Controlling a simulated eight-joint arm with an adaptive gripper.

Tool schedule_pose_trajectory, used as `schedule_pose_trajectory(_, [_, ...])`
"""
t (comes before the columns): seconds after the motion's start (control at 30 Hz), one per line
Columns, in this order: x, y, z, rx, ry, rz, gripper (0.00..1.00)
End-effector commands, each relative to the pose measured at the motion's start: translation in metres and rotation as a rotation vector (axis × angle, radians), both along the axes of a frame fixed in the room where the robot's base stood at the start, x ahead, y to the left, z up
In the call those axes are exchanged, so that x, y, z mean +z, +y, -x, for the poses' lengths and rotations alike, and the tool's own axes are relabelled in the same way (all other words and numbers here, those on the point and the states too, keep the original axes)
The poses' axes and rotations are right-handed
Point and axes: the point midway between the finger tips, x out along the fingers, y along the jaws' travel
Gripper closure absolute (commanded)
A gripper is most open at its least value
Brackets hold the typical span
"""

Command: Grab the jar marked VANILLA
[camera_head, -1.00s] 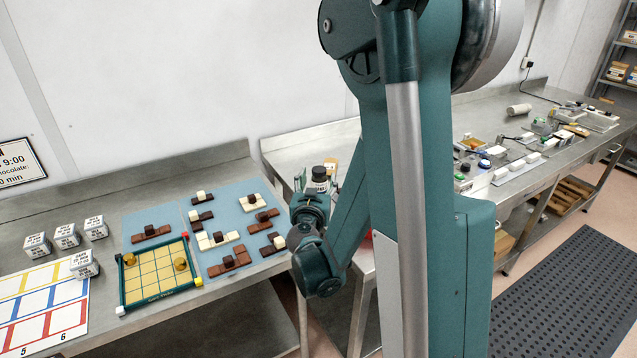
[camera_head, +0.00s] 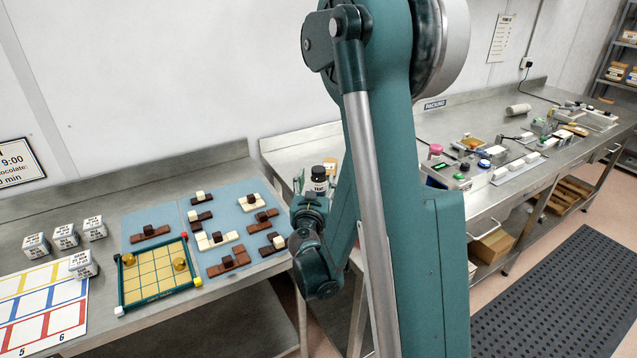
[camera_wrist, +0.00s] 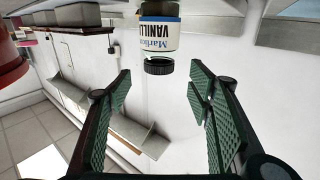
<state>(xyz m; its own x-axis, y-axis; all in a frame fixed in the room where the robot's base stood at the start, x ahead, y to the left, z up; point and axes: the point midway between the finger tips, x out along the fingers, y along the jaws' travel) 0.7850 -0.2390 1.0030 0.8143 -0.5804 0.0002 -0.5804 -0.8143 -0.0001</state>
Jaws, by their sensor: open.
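The jar marked VANILLA (camera_wrist: 160,35) appears upside down at the top middle of the wrist view. It has a white label with blue print and a black lid. It lies ahead of my gripper (camera_wrist: 158,98), between the lines of the two fingers, and appears apart from the fingertips. My gripper is open and empty, with green ridged pads. In the head view a dark-lidded jar (camera_head: 319,181) stands just beyond my wrist; it looks like the same jar, but its label is too small to read. Its lower part is hidden there.
An orange-labelled jar (camera_head: 330,165) stands behind the dark-lidded jar. The left bench holds a blue mat (camera_head: 222,201) with chocolate pieces, a yellow grid board (camera_head: 155,274) and several white cubes (camera_head: 66,237). The right bench (camera_head: 480,110) carries small equipment.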

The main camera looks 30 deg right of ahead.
Motion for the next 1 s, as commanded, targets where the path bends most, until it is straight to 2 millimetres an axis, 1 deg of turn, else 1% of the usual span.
schedule_pose_trajectory(0.1, [-0.001,-0.006,-0.008,-0.001,0.0,0.0,0.48])
schedule_pose_trajectory(0.2, [0.0,-0.009,-0.013,0.0,0.0,0.0,0.48])
schedule_pose_trajectory(0.53, [0.0,-0.01,-0.014,0.001,0.0,0.0,0.48])
schedule_pose_trajectory(0.67, [0.0,-0.013,-0.017,0.0,0.0,0.0,0.48])
schedule_pose_trajectory(0.77, [-0.001,-0.018,-0.023,0.0,0.0,0.0,0.48])
schedule_pose_trajectory(1.0, [-0.001,-0.034,-0.045,0.0,0.0,0.0,0.48])
